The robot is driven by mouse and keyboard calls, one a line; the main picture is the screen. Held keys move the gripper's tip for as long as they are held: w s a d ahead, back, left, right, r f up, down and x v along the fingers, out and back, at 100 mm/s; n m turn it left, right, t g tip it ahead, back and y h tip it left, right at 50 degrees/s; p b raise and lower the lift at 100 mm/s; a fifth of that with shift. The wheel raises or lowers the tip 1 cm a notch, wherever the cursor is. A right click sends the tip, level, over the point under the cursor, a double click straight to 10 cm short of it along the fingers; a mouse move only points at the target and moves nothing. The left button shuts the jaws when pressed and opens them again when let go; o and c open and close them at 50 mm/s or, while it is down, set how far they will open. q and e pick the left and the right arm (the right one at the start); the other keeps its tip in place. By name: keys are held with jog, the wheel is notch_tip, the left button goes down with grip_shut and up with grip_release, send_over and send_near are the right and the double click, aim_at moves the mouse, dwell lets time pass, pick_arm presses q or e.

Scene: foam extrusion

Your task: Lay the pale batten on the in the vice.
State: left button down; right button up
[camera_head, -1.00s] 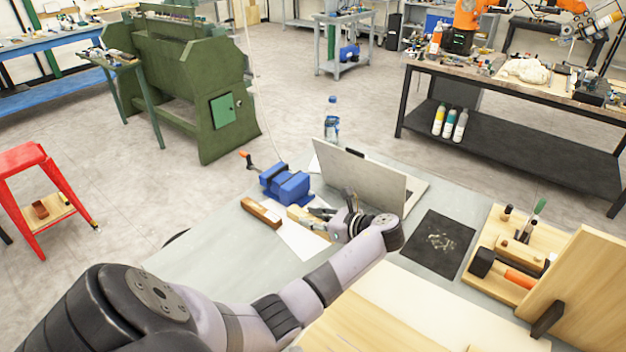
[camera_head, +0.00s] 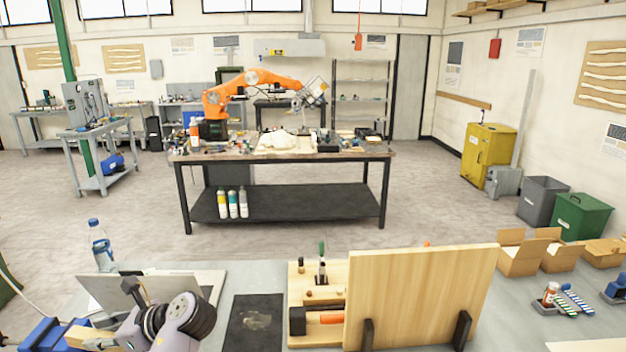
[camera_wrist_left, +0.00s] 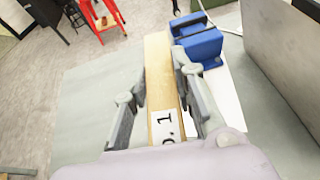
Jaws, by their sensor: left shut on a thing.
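The pale batten (camera_wrist_left: 157,70) runs lengthwise through the left wrist view, with a white label on its near end. My left gripper (camera_wrist_left: 163,108) is shut on that near end, a finger on each side. The blue vice (camera_wrist_left: 198,42) stands just right of the batten's far part; I cannot tell whether they touch. In the head view, the vice (camera_head: 45,336) is cut off at the bottom left. The pale batten (camera_head: 84,336) and my left gripper (camera_head: 104,344) are beside it, partly cut off. My right gripper is not in view.
A grey upright panel (camera_head: 125,291) stands close behind my left gripper. A black mat (camera_head: 255,322), a wooden tool board (camera_head: 298,282) and an upright wooden panel (camera_head: 420,298) lie to the right. A water bottle (camera_head: 101,247) stands at the back left.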

pick_arm(q)
jog(key=s+d+f+m+t+h+b, duration=0.1)
jog(key=s+d+m+t+h, duration=0.2)
jog(key=d, duration=0.9)
jog(key=s+d+f+m+t+h+b, duration=0.1)
jog(key=s+d+m+t+h+b, duration=0.1)
jog(key=s+d+m+t+h, duration=0.2)
jog(key=s+d+m+t, duration=0.3)
jog(key=d+m+t, duration=0.1)
jog(key=d, duration=0.4)
jog(key=shift+f+m, duration=0.3)
